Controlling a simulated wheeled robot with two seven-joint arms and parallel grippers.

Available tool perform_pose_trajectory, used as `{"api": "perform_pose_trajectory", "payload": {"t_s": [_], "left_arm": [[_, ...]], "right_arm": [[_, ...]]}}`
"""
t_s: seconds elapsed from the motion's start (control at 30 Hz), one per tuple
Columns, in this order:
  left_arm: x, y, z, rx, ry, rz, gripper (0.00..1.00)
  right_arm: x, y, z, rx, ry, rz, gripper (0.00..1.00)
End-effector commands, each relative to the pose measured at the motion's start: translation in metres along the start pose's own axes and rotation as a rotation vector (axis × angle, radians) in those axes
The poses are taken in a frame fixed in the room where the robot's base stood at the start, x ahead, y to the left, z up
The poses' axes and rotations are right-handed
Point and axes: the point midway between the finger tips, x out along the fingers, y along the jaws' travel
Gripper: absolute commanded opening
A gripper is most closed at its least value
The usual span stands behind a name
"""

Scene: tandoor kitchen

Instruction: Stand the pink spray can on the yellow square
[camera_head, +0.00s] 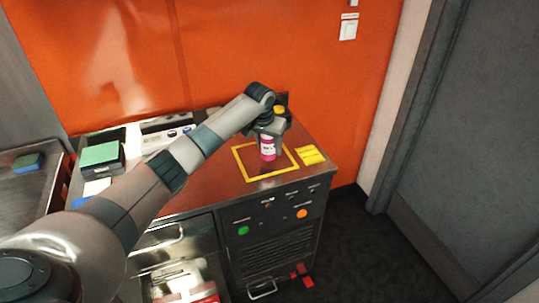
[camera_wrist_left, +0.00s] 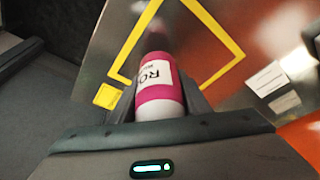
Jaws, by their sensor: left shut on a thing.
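The pink spray can (camera_head: 268,150) has a white label with dark letters and is upright in the head view. My left gripper (camera_head: 268,140) is shut on it from above, with a finger on each side. The wrist view shows the can (camera_wrist_left: 158,88) between the fingers of the gripper (camera_wrist_left: 160,98). The yellow square (camera_head: 274,175) is an outline on the brown counter top. The can appears inside the outline in the head view; the square (camera_wrist_left: 137,38) also shows beyond the can in the wrist view. I cannot tell whether the can's base touches the counter. My right gripper is not in view.
A yellow label-like patch (camera_head: 312,155) lies right of the square. Something yellow-topped (camera_head: 279,109) shows behind my gripper. A green-topped box (camera_head: 100,154) stands at the counter's left. The orange wall (camera_head: 320,60) rises behind. Knobs and buttons (camera_head: 302,214) line the front.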

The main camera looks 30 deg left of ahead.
Motion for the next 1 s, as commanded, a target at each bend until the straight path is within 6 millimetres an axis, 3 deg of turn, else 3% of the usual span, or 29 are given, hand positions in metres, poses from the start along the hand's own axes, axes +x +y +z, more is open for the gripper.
{"api": "perform_pose_trajectory", "payload": {"t_s": [0.4, 0.8, 0.83, 0.9, 1.0], "left_arm": [[0.035, 0.001, 0.011, 0.000, 0.000, 0.000, 0.15], [0.040, 0.000, 0.013, 0.000, 0.000, 0.000, 0.15], [0.040, 0.000, 0.013, 0.000, -0.001, -0.001, 0.48], [0.040, 0.000, 0.013, 0.000, -0.001, -0.001, 0.62], [0.040, 0.000, 0.013, 0.000, -0.001, -0.001, 0.62]], "right_arm": [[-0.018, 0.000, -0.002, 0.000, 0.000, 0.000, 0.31], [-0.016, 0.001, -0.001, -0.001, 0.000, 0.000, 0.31], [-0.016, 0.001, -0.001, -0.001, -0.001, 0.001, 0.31], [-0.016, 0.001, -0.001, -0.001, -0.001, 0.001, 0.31], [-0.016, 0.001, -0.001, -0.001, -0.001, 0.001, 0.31]]}}
